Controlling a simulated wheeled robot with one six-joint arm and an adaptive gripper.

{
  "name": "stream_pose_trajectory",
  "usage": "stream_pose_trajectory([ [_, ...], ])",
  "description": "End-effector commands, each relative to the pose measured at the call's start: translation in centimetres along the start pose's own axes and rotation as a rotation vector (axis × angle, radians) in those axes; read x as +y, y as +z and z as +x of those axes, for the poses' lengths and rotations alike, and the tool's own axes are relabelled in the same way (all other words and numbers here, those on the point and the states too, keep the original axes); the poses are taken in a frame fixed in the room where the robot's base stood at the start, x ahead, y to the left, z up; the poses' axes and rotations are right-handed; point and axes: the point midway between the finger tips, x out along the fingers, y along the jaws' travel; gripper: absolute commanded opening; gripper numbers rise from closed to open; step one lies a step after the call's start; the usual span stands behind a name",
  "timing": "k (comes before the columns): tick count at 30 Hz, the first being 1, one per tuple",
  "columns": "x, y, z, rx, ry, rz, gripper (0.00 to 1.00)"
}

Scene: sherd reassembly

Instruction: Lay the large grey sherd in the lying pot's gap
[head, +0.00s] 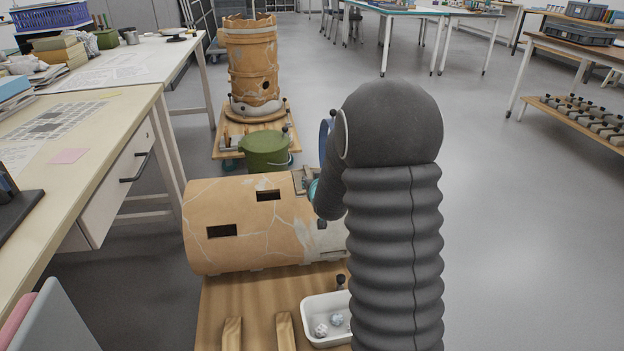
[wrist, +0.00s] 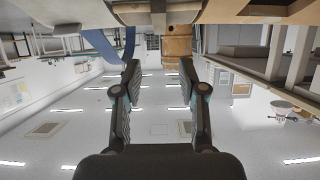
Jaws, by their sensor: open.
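The lying pot (head: 240,252) is a cracked orange cylinder on a wooden board, with two dark rectangular openings in its wall, one at the front left and one higher up. Its right end shows a pale grey area (head: 328,241) partly hidden by my arm. I cannot pick out the large grey sherd for certain in either view. My gripper (wrist: 160,82) shows in the wrist view with its two fingers spread wide and nothing between them. In the head view my arm hides it.
A white tray (head: 311,307) with crumpled balls stands on the wooden board (head: 258,300), near two wooden blocks. A green bucket (head: 264,149) and a tall standing pot (head: 250,62) are behind. A table (head: 90,118) lines the left. Floor at right (head: 530,230) is clear.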

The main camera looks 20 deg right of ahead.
Motion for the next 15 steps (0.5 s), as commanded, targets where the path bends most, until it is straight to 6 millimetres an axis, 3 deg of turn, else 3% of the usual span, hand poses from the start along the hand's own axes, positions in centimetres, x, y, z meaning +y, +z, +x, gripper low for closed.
stream_pose_trajectory([
  [11, -0.5, -0.7, -3.5, -0.017, -0.005, -0.004, 0.41],
  [15, -1.8, -2.1, -7.0, -0.078, -0.020, -0.015, 0.41],
])
